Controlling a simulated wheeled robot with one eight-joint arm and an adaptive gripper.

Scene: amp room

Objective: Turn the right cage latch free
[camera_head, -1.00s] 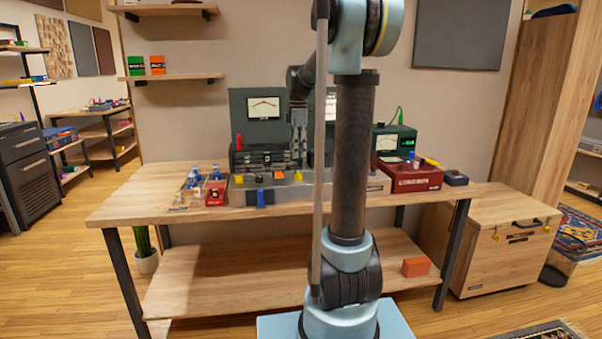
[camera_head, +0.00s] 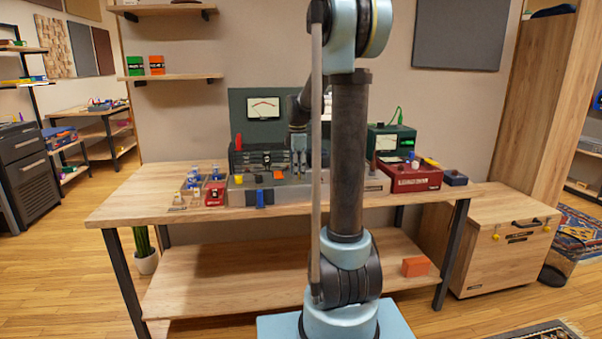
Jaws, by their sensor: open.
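The grey amp chassis (camera_head: 345,187) sits on the wooden bench with a dark cage (camera_head: 243,158) toward its back. A small yellow piece (camera_head: 238,179) shows at the chassis's left, with orange pieces (camera_head: 258,178) (camera_head: 278,174) to its right. The right cage latch cannot be made out clearly; my gripper and arm cover that part. My gripper (camera_head: 299,172) points down over the right part of the cage, fingers apart and nothing seen between them. Whether it touches the latch cannot be told.
A red box (camera_head: 408,179) and green meter unit (camera_head: 392,142) stand to the right on the bench. A small red box (camera_head: 214,193) and blue-topped parts (camera_head: 192,182) are at the left. A blue piece (camera_head: 260,198) hangs at the chassis front.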

